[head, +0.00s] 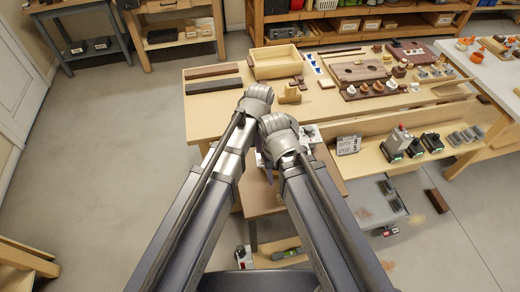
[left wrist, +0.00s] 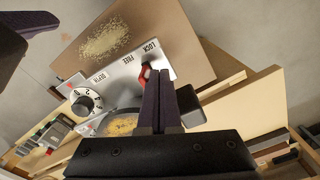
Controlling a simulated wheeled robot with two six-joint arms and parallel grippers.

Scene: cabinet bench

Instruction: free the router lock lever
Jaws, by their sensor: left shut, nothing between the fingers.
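In the left wrist view the router (left wrist: 126,122) has a pale plate marked LOCK, FREE and DEPTH, with a numbered black dial (left wrist: 86,102). The red lock lever (left wrist: 146,71) is on the plate, below the LOCK word and right of FREE. My left gripper (left wrist: 161,74) is shut and empty, its dark fingertips close beside the lever's right side. Whether they touch cannot be told. In the head view my left gripper (head: 269,174) is mostly hidden between my arms.
The router is on a small brown table (left wrist: 187,50) with a patch of sawdust. The workbench (head: 216,118) beyond holds a wooden box (head: 275,66) and several parts. A lower shelf (head: 373,162) carries dark tools. The floor at left is clear.

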